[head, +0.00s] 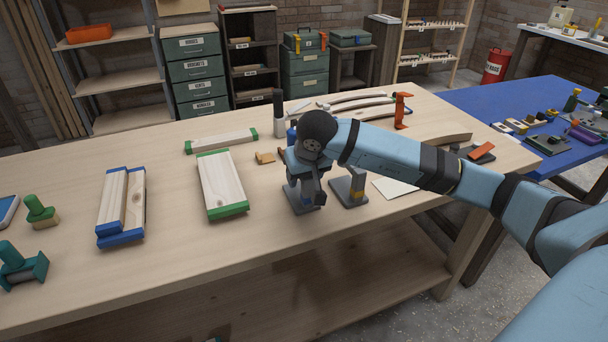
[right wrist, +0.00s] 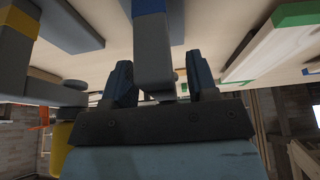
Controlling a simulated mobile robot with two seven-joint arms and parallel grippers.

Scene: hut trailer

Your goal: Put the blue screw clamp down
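The blue screw clamp shows in the right wrist view as a grey upright bar (right wrist: 152,45) with a blue band, between the two fingers of my right gripper. In the head view its grey base plate (head: 301,202) appears to rest on the workbench, while my gripper hides most of the rest. My right gripper (head: 307,184) points down over it. Its fingers stand on either side of the bar, with a visible gap on the right side in the wrist view, so it looks open. My left gripper is not in view.
A similar yellow-banded clamp (head: 350,189) stands close to the right. A green-ended board (head: 221,182) lies left, beyond some free bench (head: 270,232). Blue-ended boards (head: 122,205) lie farther left. An orange clamp (head: 402,109) stands at the back. A blue table (head: 500,98) is on the right.

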